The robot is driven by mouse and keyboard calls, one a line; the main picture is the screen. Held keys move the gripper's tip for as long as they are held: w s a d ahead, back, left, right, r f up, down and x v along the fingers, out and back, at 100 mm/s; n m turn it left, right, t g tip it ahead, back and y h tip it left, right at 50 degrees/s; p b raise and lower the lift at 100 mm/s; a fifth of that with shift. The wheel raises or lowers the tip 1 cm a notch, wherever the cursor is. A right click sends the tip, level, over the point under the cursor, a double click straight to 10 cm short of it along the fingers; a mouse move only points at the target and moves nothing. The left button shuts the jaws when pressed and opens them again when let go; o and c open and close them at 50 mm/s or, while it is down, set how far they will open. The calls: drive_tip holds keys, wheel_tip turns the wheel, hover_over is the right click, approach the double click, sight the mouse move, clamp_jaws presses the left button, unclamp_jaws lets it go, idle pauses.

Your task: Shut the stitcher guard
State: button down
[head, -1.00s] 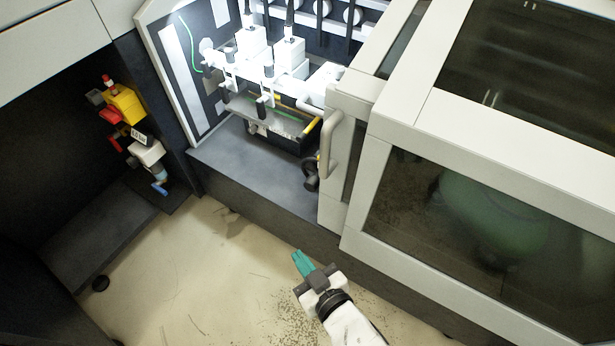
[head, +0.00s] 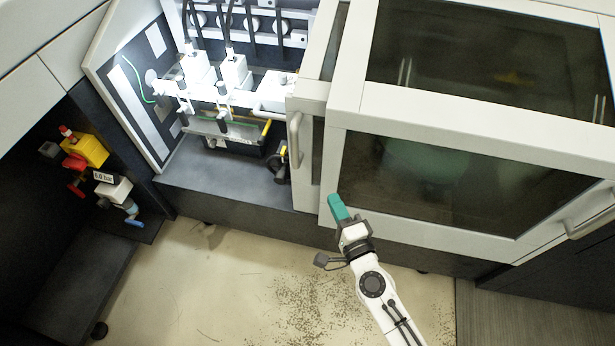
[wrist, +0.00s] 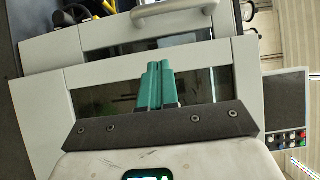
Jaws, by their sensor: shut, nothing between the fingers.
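The stitcher (head: 215,95) with its white heads is exposed at the upper left of the head view. The guard (head: 309,100) appears to be the pale-framed panel with a pale upright bar handle (head: 294,140) at its left edge. It stands to the right of the stitcher, leaving it uncovered, and is mostly hidden by a larger windowed cover (head: 333,130). My gripper (head: 336,203), with teal fingers, is shut and empty, below and right of the handle, near the cover's lower left corner. In the wrist view the fingers (wrist: 155,85) point toward the cover; the handle (wrist: 175,7) shows at the top.
A dark ledge (head: 215,185) runs below the stitcher. A yellow and red switch box (head: 88,150) and an air unit with a gauge are at left. The cover has its own handle (head: 590,220) at right.

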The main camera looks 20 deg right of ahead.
drive_tip(key=w+a, duration=0.2)
drive_tip(key=w, duration=1)
drive_tip(key=shift+w+a+p, duration=0.2)
drive_tip(key=shift+w+p, duration=0.1)
drive_tip(key=shift+w, duration=0.05)
drive_tip(key=shift+w+a, duration=0.1)
drive_tip(key=shift+a, duration=0.05)
